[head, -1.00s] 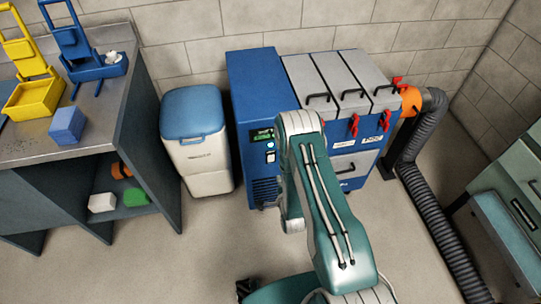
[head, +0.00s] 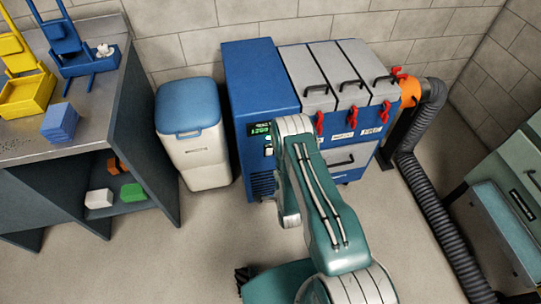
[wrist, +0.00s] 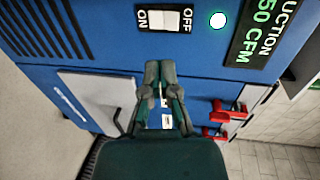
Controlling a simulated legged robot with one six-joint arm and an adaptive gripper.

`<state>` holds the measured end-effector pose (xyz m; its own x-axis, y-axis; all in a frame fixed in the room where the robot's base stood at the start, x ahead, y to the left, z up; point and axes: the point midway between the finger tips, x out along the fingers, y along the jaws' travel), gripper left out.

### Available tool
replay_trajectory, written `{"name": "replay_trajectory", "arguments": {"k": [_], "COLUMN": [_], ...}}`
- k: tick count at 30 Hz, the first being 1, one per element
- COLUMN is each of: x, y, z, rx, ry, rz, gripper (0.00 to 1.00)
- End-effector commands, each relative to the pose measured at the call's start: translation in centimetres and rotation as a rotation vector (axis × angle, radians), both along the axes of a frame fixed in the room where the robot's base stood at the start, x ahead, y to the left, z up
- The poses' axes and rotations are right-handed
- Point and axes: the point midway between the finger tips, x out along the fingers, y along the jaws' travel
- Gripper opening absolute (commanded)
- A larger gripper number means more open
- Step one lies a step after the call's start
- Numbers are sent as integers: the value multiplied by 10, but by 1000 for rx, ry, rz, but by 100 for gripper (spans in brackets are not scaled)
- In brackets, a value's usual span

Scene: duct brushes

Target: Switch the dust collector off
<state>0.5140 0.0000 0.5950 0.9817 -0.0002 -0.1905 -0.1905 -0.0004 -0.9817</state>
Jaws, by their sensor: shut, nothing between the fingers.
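The dust collector (head: 262,75) is a blue cabinet with grey lidded sections against the back wall. In the wrist view, its white rocker switch (wrist: 164,20) sits between the words ON and OFF; I cannot tell which side is pressed. A round indicator (wrist: 218,20) beside it glows, and the display (wrist: 262,32) is lit green, with "50 CFM" readable. My gripper (wrist: 160,68) is shut and empty, its fingertips below the switch in the picture and apart from it. In the head view my arm hides the gripper.
Red latches (wrist: 228,112) and a door handle lie near the gripper. A blue-lidded bin (head: 193,130) stands left of the collector, beside a workbench (head: 100,130). A grey hose (head: 425,190) runs down the right. The floor in front is mostly clear.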

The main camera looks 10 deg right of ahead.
Motion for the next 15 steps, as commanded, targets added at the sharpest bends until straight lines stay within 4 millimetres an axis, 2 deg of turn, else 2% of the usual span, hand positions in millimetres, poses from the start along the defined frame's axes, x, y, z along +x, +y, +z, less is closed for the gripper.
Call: {"name": "replay_trajectory", "arguments": {"k": [9, 15], "x": [60, 89], "y": [0, 0], "z": [-11, -8], "rx": [0, 0], "ry": [-2, -1], "rz": [0, 0], "gripper": [0, 0]}}
